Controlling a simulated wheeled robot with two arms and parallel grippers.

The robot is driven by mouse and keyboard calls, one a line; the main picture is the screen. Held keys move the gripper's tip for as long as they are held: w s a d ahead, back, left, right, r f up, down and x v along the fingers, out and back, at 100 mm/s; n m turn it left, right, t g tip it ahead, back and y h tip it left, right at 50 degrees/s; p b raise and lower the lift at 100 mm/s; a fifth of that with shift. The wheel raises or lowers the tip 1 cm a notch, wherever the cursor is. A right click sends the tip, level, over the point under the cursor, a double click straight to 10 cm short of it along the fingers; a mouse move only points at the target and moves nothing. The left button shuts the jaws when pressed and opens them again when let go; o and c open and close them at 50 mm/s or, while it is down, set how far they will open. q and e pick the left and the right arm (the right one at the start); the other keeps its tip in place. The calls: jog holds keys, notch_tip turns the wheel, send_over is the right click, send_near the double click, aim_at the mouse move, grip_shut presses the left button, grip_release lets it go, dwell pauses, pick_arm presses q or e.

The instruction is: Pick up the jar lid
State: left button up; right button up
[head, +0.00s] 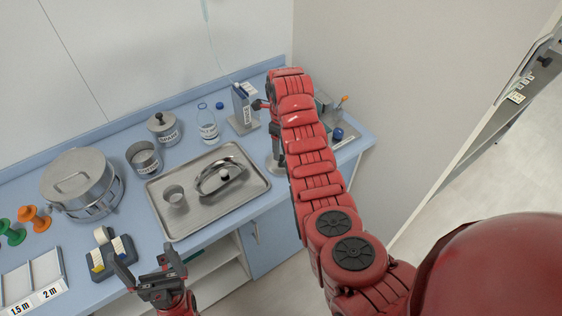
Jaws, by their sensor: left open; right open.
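A jar lid (224,175), round metal with a black knob, appears to lie in or against the curved metal dish (208,184) on the steel tray (178,229). An open metal jar (144,157) stands behind the tray, and a similar jar (164,127) beside it has its black-knobbed lid on. My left gripper (146,262) is open and empty in front of the tray, at the counter's front edge. My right gripper (266,106) is open near the blue-and-grey box, to the right of the tray and apart from the lid. My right arm hides part of it.
A small metal cup (175,196) sits on the tray. A large lidded pot (80,181) stands left, with orange (34,217) and green (11,232) spools. A clear bottle (208,125) and a box (243,103) stand behind. A dark dispenser (110,254) is near my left gripper.

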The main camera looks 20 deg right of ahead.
aim_at(281, 157)
jog(key=shift+a+f+p, duration=0.1)
jog(key=shift+f+p, duration=0.2)
jog(key=shift+p, duration=0.05)
notch_tip(281, 157, down, 2)
jog(key=shift+w+f+p, duration=0.1)
jog(key=shift+w+p, duration=0.05)
jog(key=shift+p, duration=0.3)
jog(key=shift+f, duration=0.55)
grip_shut()
